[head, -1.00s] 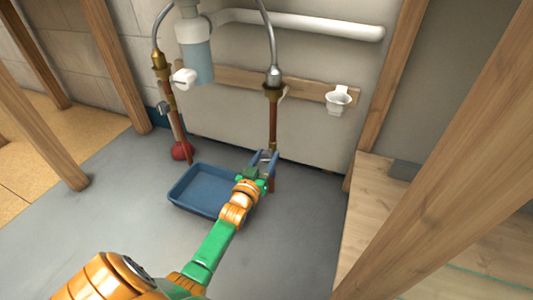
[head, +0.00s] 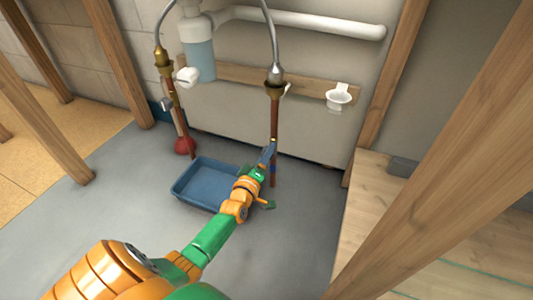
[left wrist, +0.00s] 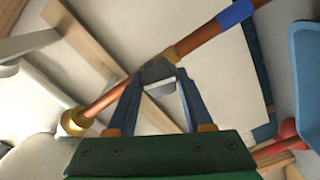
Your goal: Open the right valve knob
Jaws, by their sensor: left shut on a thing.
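The right copper pipe (head: 275,118) runs down the wall from a brass fitting under a grey hose. It also crosses the left wrist view (left wrist: 108,100) diagonally, with a brass valve body. The grey right valve knob (left wrist: 158,76) sits on that pipe, between the two blue fingers of my left gripper (left wrist: 160,88). The fingers are shut on it. In the head view my left gripper (head: 268,155) reaches the lower pipe, its fingers seen nearly edge-on, and the knob is hidden there. My right gripper is not in view.
A blue tray (head: 184,186) lies on the floor left of my gripper. A white cup holder (head: 339,97) hangs on the wall rail. Wooden posts stand at both sides.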

